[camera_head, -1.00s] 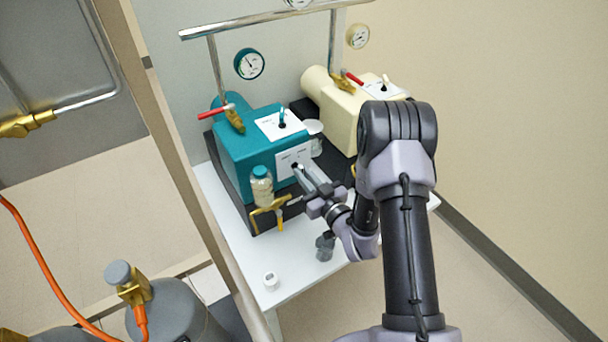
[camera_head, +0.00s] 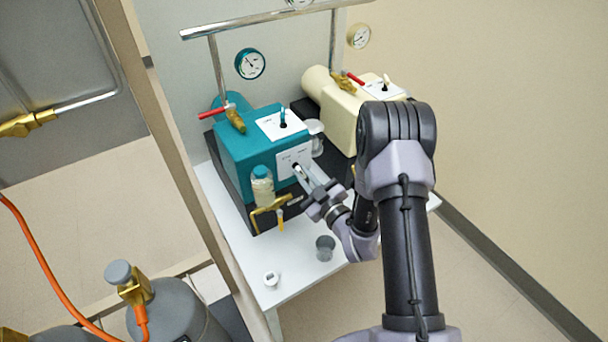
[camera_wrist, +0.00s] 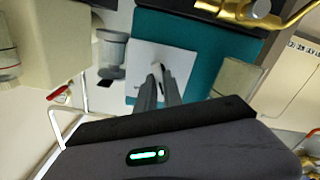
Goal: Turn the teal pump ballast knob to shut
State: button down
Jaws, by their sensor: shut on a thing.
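The teal pump (camera_head: 236,152) stands on the white table at the left. It also shows in the wrist view (camera_wrist: 205,62). A white label plate on its front face (camera_head: 289,157) carries a small dark and pale knob (camera_head: 295,167), which shows in the wrist view between my fingertips (camera_wrist: 157,70). My gripper (camera_head: 301,174) is shut on this knob, with its fingers pointing at the plate. The fingers hide much of the knob, and the label text is too small to read. A second knob with a teal lever (camera_head: 282,115) stands on the pump's top plate.
A cream pump (camera_head: 340,106) stands to the right. A jar with a teal cap (camera_head: 262,188) and a brass valve (camera_head: 268,210) sit close to the left of my gripper. A grey cup (camera_head: 325,246) and a small white item (camera_head: 271,278) are on the table (camera_head: 240,258).

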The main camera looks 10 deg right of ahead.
jog(key=shift+n, duration=0.6)
jog(key=c, duration=1.5)
grip_release()
jog(key=p+v, duration=0.4)
jog(key=v, duration=1.3)
jog(key=shift+s, duration=0.25)
